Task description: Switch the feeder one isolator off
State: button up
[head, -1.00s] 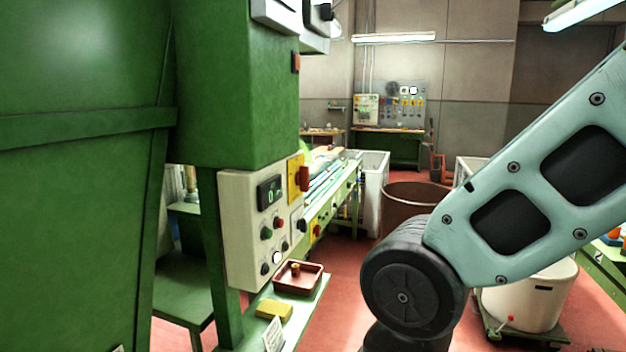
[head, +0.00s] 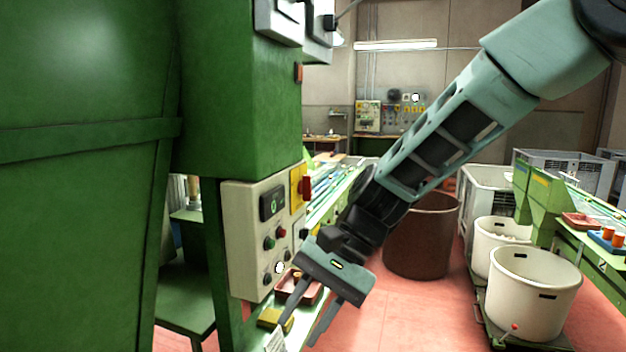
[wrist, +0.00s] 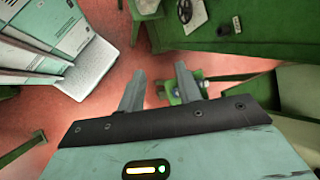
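A yellow plate with a red handle (head: 304,188), which looks like an isolator switch, sits at the top right of the pale control box (head: 240,235) on the green machine. Its label is too small to read, and I cannot tell the handle's position for sure. My gripper (head: 303,322) is open and empty, pointing down, below and to the right of the box and apart from the red handle. In the wrist view its two fingers (wrist: 160,88) stand apart over the floor, with nothing between them. The isolator is not recognisable in the wrist view.
The green machine body (head: 85,200) fills the left. A reddish tray (head: 312,294) and a yellow block (head: 268,318) lie on the ledge by my fingers. A brown barrel (head: 420,240) and white tubs (head: 535,290) stand to the right. Red floor (head: 400,320) is free between.

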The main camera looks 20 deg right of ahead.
jog(key=w+d+r+m+t+y, duration=0.2)
jog(key=w+d+m+y, duration=0.15)
jog(key=w, duration=0.45)
jog(key=w+d+r+m+t+y, duration=0.2)
jog(key=w+d+m, duration=0.25)
jog(key=w, duration=0.35)
jog(key=m+t+y, duration=0.2)
jog(key=m+t, duration=0.6)
jog(key=m, duration=0.2)
send_near(306, 188)
jog(key=w+a+r+p, duration=0.2)
jog(key=w+a+p, duration=0.3)
jog(key=p, duration=0.3)
jog(key=shift+a, duration=0.7)
jog(key=shift+r, duration=0.15)
grip_shut()
